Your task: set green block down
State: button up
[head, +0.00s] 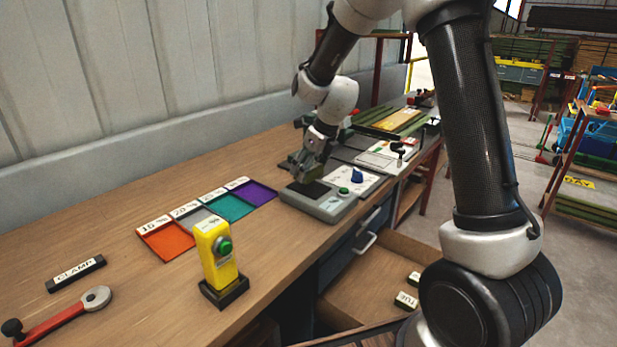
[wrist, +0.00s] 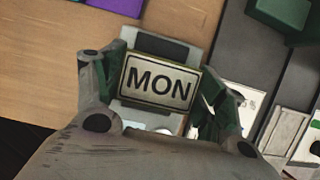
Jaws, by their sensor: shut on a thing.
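My gripper (head: 312,168) is shut on a small block with a pale face reading MON (wrist: 160,82). In the wrist view my green fingers (wrist: 162,88) press on its left and right ends. In the head view the held block (head: 314,174) looks olive green, mostly hidden by the fingers. It is over the dark pad of a grey device (head: 328,207) with a green button; I cannot tell whether it touches the pad. Another green block-like thing (wrist: 283,12) shows at the upper right of the wrist view.
Orange (head: 167,241), grey, teal and purple (head: 257,192) trays line the bench left of the device. A yellow post with a green button (head: 216,255) stands nearer, beside a red-handled tool (head: 60,318). An open drawer (head: 375,280) below holds lettered blocks (head: 405,300).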

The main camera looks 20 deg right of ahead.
aim_at(309, 177)
jog(key=shift+f, duration=1.55)
jog(key=o, duration=1)
jog(key=shift+f, duration=0.1)
jog(key=v, duration=1.2)
jog(key=s+d+r+n+h, duration=0.1)
jog(key=s+d+r+n, duration=0.25)
jog(key=s+n, duration=0.35)
jog(key=s+d+r+n, duration=0.35)
jog(key=s+n, duration=0.25)
jog(key=s, duration=0.2)
jog(key=s+d+n+h, duration=0.1)
jog(key=s+d+n, duration=0.1)
jog(key=s+n, duration=0.6)
jog(key=s+d+n, duration=0.3)
jog(key=s+n, duration=0.4)
jog(key=s, duration=0.1)
jog(key=shift+r+n+h, duration=0.25)
jog(key=shift+n+h, duration=0.15)
